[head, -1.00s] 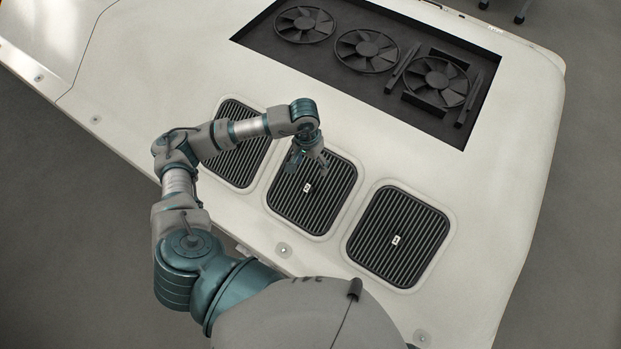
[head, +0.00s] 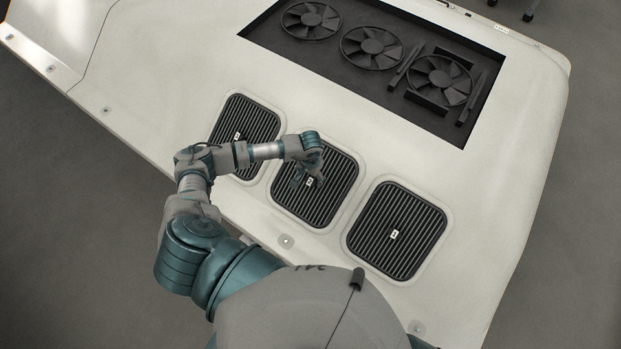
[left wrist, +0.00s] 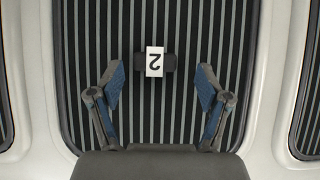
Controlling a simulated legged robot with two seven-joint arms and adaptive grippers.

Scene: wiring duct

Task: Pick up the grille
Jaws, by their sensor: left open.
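Three dark slatted grilles with rounded corners sit in the white panel: the left grille (head: 245,125), the middle grille (head: 325,205) and the right grille (head: 397,232). The middle one fills much of the left wrist view (left wrist: 160,25). It has a small dark knob with a white label marked 2 (left wrist: 154,62). My left gripper (head: 309,181) is over the middle grille. In the left wrist view its fingers (left wrist: 160,76) are open and spread on either side of the knob, with clear gaps to it. Their exact height above the grille is hard to tell. My right gripper is out of view.
A dark rectangular recess (head: 290,52) with three fans lies farther back in the white panel (head: 200,60). Small round fittings dot the panel's near edge. The panel around the grilles is otherwise clear, with grey floor (head: 60,220) beyond its edges.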

